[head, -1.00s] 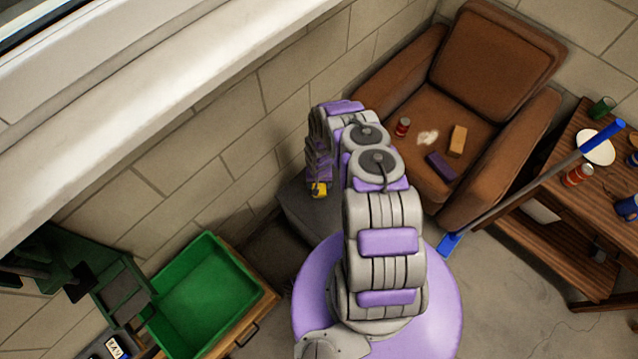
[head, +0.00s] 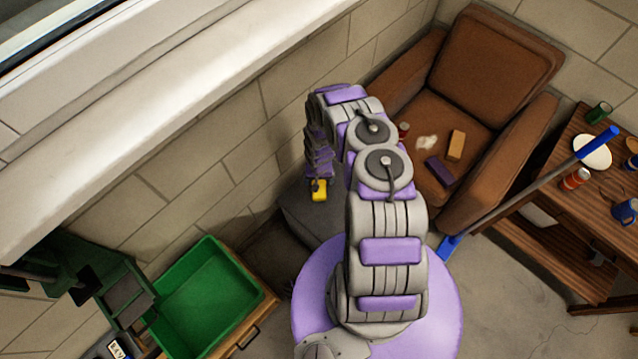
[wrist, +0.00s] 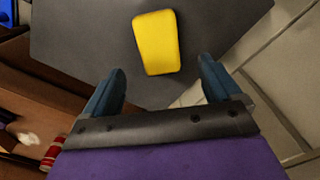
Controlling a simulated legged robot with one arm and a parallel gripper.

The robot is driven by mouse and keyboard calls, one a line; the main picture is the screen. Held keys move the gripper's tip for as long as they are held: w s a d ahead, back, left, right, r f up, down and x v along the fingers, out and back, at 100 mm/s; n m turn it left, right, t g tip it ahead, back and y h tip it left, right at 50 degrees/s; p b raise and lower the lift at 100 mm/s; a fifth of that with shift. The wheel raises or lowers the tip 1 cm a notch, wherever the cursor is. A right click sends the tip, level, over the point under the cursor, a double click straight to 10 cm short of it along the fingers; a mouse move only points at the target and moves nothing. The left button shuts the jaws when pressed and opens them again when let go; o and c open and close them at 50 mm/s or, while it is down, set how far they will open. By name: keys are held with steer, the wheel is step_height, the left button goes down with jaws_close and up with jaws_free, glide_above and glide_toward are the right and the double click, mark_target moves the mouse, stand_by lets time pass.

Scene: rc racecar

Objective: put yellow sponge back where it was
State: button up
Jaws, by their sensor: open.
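The yellow sponge (wrist: 157,43) lies on a dark grey flat-topped block (wrist: 85,50) in the wrist view. It also shows in the head view (head: 319,190), just under my arm's end, on the grey block (head: 300,222). My gripper (wrist: 162,82) is open, with its two blue-grey fingers apart and nothing between them. The sponge is beyond the fingertips, roughly centred between them and apart from them. In the head view the fingers are mostly hidden by my arm.
A brown armchair (head: 492,65) holds a red can (head: 403,131), an orange block (head: 456,145) and a purple block (head: 440,171). A green bin (head: 205,300) is at the lower left. A blue-ended pole (head: 520,190) leans by the wooden table (head: 560,160). The wall runs close behind the grey block.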

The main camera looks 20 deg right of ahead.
steer(key=shift+r+p, duration=0.7)
steer(key=shift+r, duration=1.65)
steer(key=shift+s, duration=0.1)
